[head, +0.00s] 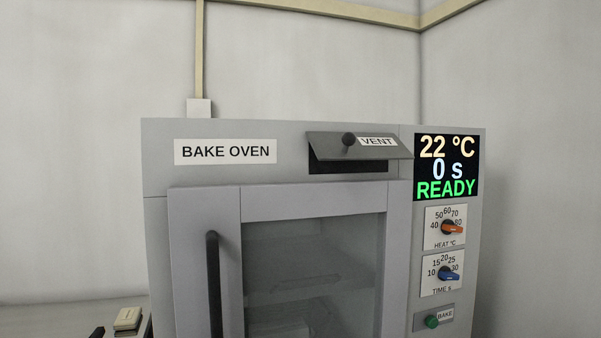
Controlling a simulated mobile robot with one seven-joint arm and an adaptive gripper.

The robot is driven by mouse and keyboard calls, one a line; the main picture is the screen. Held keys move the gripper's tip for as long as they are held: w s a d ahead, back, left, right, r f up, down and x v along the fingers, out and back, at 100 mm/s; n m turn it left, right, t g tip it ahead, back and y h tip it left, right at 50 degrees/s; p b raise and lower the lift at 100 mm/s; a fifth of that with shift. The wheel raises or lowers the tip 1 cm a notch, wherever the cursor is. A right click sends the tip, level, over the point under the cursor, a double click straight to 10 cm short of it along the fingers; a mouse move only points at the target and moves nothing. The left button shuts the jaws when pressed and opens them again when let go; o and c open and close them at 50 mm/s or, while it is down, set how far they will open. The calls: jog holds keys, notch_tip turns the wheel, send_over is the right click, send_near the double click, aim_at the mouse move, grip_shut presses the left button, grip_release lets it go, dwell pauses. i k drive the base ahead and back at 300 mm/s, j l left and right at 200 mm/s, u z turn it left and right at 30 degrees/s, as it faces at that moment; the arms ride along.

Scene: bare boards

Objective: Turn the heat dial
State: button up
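The heat dial (452,227) is an orange-red pointer knob on a white plate marked "HEAT °C", with numbers 40 to 80 around it. It is on the right panel of the grey bake oven (160,160). Its coloured end points right, just below the 80. The display (446,168) above it reads 22 °C, 0 s, READY. My gripper is not in view.
A blue time dial (448,272) is right below the heat dial, and a green bake button (431,321) is lower. The vent flap (360,145) is tilted out. The oven door (205,260) has a dark vertical handle (214,285) at left.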

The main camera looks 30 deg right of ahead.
aim_at(448, 227)
jog(key=z, duration=1.65)
jog(key=i+z, duration=0.2)
jog(key=z, duration=0.35)
